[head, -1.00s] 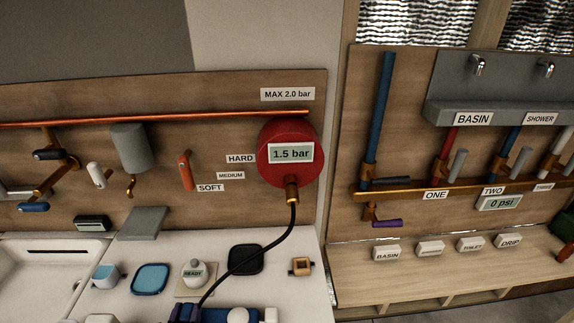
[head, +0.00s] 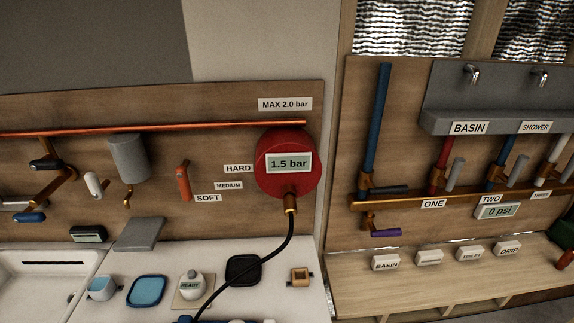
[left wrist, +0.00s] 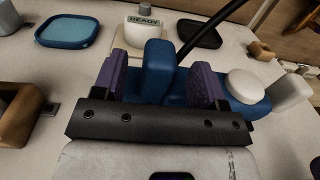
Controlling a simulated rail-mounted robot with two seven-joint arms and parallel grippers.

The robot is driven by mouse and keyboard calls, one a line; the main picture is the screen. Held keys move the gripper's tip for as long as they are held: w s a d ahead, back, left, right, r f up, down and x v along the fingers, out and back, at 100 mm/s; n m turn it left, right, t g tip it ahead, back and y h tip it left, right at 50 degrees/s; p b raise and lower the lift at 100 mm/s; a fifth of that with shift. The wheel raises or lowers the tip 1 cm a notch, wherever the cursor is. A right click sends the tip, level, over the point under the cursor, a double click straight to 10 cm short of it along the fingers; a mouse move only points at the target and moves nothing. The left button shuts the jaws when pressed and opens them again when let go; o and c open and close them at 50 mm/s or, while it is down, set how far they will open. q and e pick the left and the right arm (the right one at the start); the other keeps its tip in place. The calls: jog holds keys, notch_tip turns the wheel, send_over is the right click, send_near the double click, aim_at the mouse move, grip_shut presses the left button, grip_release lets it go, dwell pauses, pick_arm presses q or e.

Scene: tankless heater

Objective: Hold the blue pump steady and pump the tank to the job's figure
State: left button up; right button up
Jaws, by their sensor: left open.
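The blue pump (left wrist: 175,82) is in the left wrist view, with a white round cap (left wrist: 246,84) and a white end piece at its right. My left gripper (left wrist: 158,80) is open, with its purple fingers on either side of the pump's upright blue part; I cannot tell whether they touch it. In the head view only a sliver of the pump shows at the bottom edge. The red tank (head: 287,172) on the board reads 1.5 bar on its gauge (head: 289,163), below a MAX 2.0 bar label (head: 285,104). A black hose (head: 262,262) runs from the tank down towards the pump. My right gripper is out of view.
An orange lever (head: 183,182) beside HARD, MEDIUM and SOFT labels is on the board.

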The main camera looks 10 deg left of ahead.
pick_arm(q)
jog(key=s, duration=0.3)
jog(key=s+d, duration=0.1)
jog(key=s, duration=0.5)
jog(key=shift+d, duration=0.3)
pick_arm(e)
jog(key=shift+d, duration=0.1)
